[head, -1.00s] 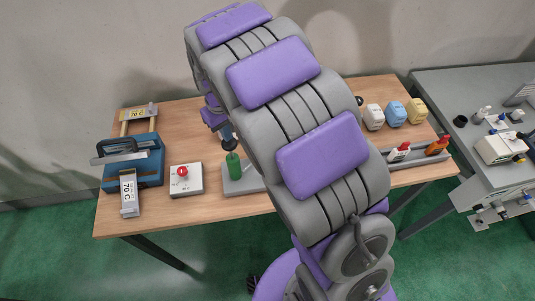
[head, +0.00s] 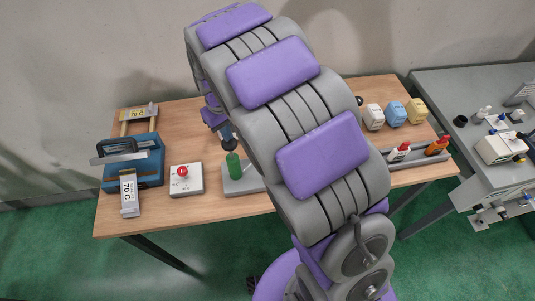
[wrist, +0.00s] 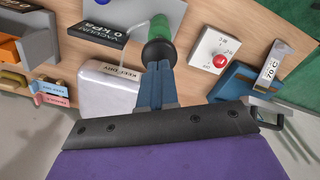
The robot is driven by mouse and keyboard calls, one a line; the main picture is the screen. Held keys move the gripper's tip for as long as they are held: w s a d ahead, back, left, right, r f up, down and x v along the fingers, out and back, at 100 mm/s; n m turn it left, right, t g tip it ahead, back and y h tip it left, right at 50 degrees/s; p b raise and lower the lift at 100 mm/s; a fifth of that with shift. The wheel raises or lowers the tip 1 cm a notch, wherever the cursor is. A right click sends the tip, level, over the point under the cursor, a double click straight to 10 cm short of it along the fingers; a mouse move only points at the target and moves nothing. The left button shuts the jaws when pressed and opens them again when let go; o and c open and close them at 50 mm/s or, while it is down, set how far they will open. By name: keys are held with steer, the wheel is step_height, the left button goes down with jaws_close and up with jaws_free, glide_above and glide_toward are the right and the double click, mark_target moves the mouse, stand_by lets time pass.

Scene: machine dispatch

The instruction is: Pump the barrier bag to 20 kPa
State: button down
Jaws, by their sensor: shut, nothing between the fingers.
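The pump, a green cylinder with a dark knob on top, stands on a grey base (head: 240,182); its green body (head: 233,167) shows left of my arm. In the wrist view the green body (wrist: 160,27) is beyond the dark knob (wrist: 158,51). My gripper (wrist: 157,68) is shut and empty, with its blue fingertips at the knob; I cannot tell whether they touch it. The black vacuum display (wrist: 96,28) reads 0 kPa. The white barrier bag (wrist: 107,93), marked KEEP DRY, lies beside the display; my arm hides it in the head view.
A blue sealer-like device (head: 148,168) with a 70 C tag (head: 129,193) is farther left. White, blue and yellow blocks (head: 395,113) and a grey rail (head: 420,162) are at the right.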

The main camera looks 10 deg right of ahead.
steer(key=shift+f+b, duration=0.3)
steer(key=shift+f, duration=1.55)
steer(key=shift+r+p, duration=0.4)
steer(key=shift+r, duration=1.65)
steer(key=shift+f, duration=0.4)
